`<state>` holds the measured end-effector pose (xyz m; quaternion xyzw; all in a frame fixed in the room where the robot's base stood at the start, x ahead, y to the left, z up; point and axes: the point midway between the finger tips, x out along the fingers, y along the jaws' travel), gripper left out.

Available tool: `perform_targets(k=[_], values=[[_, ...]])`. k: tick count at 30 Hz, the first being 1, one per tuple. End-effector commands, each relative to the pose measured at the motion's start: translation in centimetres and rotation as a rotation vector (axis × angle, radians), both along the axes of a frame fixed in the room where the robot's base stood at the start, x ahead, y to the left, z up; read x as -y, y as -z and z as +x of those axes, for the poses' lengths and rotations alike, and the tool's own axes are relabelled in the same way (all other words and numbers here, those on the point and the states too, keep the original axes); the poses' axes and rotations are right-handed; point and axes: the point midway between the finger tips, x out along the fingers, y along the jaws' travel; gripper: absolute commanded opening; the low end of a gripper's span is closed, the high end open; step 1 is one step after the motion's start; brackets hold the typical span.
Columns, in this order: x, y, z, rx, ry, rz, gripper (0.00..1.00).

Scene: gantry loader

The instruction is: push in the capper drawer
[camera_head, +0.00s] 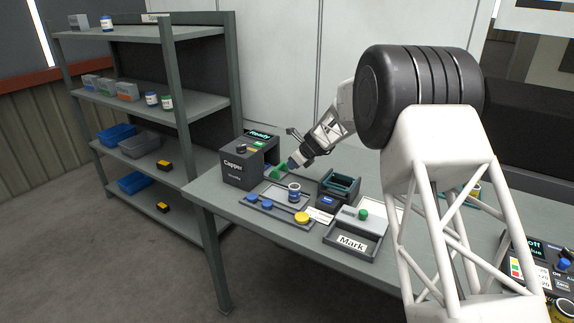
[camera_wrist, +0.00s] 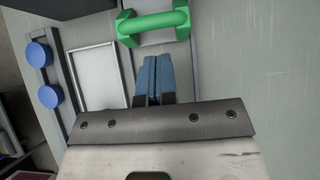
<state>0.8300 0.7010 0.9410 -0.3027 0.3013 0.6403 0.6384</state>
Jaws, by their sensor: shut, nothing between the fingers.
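The capper (camera_head: 240,165) is a dark box with a lit "Ready" display, at the back left of the table. A green handle (camera_head: 278,171) shows low on its right side, and as a thick green bar in the wrist view (camera_wrist: 153,22). I cannot tell how far the drawer stands out. My gripper (camera_head: 294,163) is right beside the handle, on the side away from the capper. Its blue fingers, also in the wrist view (camera_wrist: 154,72), are shut and empty. They point toward the handle, with a small gap showing in the wrist view.
A pale tray (camera_wrist: 97,75) and a strip with blue buttons (camera_wrist: 39,54) lie beside the handle. A blue and white jar (camera_head: 294,192), a dark open-topped unit (camera_head: 339,187) and a "Mark" box (camera_head: 352,243) stand nearby. Shelves (camera_head: 150,105) stand left of the table.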

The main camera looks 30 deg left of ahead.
Motion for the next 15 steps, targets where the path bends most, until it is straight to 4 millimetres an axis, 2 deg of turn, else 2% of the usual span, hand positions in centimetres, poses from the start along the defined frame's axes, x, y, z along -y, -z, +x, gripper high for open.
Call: perform_targets(k=[1,15], values=[[0.9,-0.1,0.1,0.0,0.002,0.0,0.0],[5.6,-6.0,0.1,0.0,0.001,0.0,0.0]])
